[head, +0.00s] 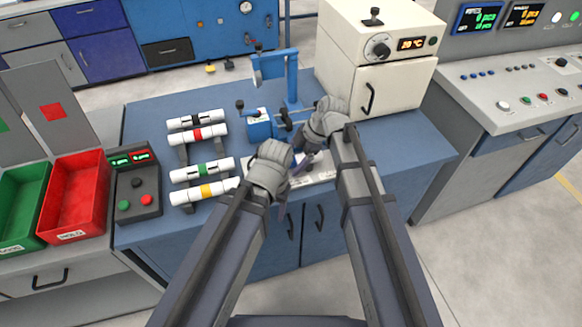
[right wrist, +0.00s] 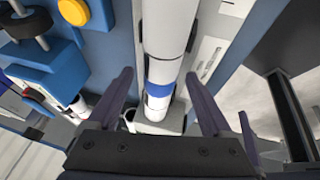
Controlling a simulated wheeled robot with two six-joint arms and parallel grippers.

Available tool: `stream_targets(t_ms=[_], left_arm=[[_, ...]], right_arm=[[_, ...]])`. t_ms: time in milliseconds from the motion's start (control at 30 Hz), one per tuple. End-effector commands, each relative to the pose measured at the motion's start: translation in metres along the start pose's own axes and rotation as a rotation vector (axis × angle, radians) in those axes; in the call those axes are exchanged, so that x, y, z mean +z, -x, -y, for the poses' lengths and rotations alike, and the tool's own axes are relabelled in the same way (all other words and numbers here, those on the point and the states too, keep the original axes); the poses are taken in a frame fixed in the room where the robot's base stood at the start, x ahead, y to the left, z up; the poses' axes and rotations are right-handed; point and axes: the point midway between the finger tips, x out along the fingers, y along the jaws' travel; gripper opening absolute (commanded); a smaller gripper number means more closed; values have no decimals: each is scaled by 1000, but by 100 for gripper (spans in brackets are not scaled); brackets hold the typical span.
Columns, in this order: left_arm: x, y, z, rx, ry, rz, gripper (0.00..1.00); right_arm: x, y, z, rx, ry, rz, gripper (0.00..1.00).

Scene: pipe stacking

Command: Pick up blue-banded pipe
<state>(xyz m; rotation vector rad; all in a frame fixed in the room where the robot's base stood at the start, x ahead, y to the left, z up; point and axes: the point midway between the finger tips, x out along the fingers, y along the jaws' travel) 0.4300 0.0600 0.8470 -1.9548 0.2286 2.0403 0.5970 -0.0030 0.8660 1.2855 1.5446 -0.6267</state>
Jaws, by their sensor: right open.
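The blue-banded pipe (right wrist: 162,45) is white and shows in the right wrist view, running up the middle with its blue band near the fingers. My right gripper (right wrist: 159,76) is open, with one finger on each side of the pipe and a gap to each. In the head view my right gripper (head: 313,142) is over the bench by the blue fixture, and my arms mostly hide the pipe. My left gripper (head: 291,178) is close beside it, low over the bench's front; its jaws are too small and covered to read.
A rack at left holds white pipes with black (head: 194,120), red (head: 197,134), green (head: 202,170) and yellow (head: 205,191) bands. A blue clamp stand (head: 291,75) rises behind the grippers. A cream oven (head: 378,55) stands at back right. Red (head: 76,190) and green bins are far left.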

Motion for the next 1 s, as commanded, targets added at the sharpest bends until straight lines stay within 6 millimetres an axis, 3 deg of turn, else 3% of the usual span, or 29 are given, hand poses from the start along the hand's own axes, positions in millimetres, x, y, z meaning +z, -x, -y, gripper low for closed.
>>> stream_targets(t_ms=[233, 900, 1000], left_arm=[[0, 0, 0, 0, 0, 0, 63], [0, 0, 0, 0, 0, 0, 63], [0, 0, 0, 0, 0, 0, 63]], right_arm=[[0, -1, 0, 0, 0, 0, 82], [0, -1, 0, 0, 0, 0, 6], [0, -1, 0, 0, 0, 0, 0]])
